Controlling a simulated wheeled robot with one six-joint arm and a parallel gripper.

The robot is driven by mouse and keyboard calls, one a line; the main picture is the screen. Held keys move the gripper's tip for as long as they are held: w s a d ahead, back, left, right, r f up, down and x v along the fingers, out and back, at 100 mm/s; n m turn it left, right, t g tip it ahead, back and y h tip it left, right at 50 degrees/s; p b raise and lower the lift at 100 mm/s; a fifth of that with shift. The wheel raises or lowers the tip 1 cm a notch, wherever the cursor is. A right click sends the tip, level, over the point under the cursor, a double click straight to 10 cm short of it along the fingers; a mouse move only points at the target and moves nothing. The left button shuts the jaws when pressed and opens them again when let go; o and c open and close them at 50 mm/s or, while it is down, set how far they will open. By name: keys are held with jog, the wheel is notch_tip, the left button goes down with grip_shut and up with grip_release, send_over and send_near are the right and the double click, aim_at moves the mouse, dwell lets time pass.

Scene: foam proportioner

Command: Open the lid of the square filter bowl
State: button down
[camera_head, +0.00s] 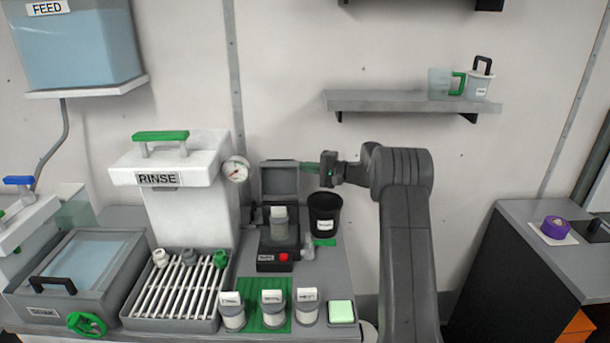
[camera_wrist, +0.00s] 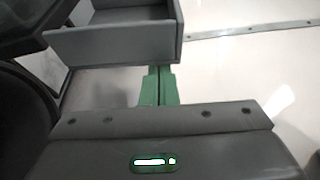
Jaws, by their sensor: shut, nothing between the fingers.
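A grey square lid-like piece with a raised rim (camera_head: 280,181) stands upright behind the small dark device with the red button. It looks like the raised lid of the square filter bowl; the bowl below it is largely hidden. In the wrist view the grey rimmed piece (camera_wrist: 115,45) is close ahead at upper left. My gripper (camera_head: 306,166) is just right of the upright piece, with its green fingers pointing left. In the wrist view the gripper's green fingers (camera_wrist: 159,75) are together and empty, near the piece's lower right edge. I cannot tell whether they touch it.
A black cup (camera_head: 324,216) stands below my gripper. The dark device (camera_head: 279,262) holds a clear cup with a white top. A white RINSE tank (camera_head: 182,195) with a gauge (camera_head: 236,169) stands left. A wall shelf (camera_head: 410,101) is above. Several labelled jars line the front.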

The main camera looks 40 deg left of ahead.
jog(key=shift+s+d+r+n+y+b, duration=0.3)
jog(key=shift+s+d+n+b, duration=0.25)
jog(key=shift+b, duration=1.55)
jog(key=shift+a+n, duration=0.1)
jog(key=shift+n, duration=0.15)
jog(key=b+v, duration=0.2)
jog(key=v, duration=1.1)
jog(key=shift+w+d, duration=0.15)
jog(key=shift+d, duration=0.25)
jog(key=p+x, duration=0.1)
jog(key=x, duration=1.1)
jog(key=shift+a+p, duration=0.3)
jog(key=shift+p, duration=0.1)
jog(key=shift+r, duration=0.1)
